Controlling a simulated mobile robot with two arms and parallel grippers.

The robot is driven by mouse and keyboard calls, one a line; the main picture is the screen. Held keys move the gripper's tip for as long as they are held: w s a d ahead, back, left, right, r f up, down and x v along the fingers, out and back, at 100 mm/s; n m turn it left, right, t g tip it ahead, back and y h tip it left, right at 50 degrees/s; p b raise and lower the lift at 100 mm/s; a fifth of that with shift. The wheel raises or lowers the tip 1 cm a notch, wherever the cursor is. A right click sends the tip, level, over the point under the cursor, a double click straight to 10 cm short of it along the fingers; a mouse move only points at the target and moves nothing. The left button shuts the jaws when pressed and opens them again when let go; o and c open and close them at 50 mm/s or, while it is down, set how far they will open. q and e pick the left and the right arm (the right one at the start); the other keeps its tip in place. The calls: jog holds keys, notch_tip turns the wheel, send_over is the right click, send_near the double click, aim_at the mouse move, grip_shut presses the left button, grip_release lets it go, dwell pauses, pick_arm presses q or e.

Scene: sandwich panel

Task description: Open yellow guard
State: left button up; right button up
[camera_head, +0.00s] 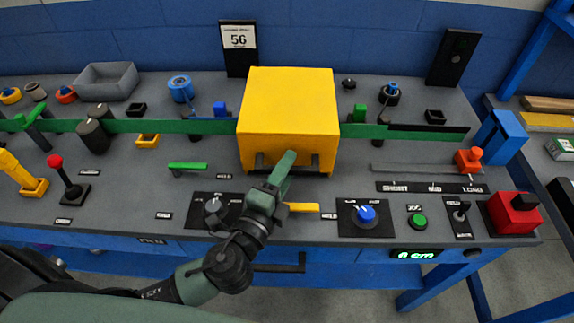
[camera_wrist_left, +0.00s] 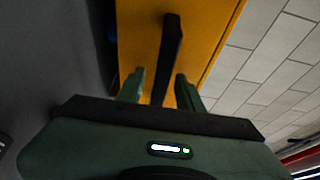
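The yellow guard (camera_head: 288,100) is a box-shaped cover in the middle of the panel, sitting low over the green strip. A black bar handle (camera_head: 318,172) runs along its lower front. My left gripper (camera_head: 286,163) is at the handle, its fingers pointing at the guard's front. In the left wrist view the black handle (camera_wrist_left: 172,52) passes between the two green fingers (camera_wrist_left: 160,90), with gaps visible, so the gripper looks open around it. The yellow guard (camera_wrist_left: 205,30) fills the background there. My right gripper is not in view.
Near the front edge are a dark dial (camera_head: 214,208), a blue knob (camera_head: 366,214), a green button (camera_head: 418,221) and a red box (camera_head: 512,213). A red-topped lever (camera_head: 56,163) stands at left. A grey bin (camera_head: 106,80) and a sign reading 56 (camera_head: 239,42) are behind.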

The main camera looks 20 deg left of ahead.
pick_arm(q)
grip_shut()
jog(key=shift+f, duration=0.1)
dwell(1.3)
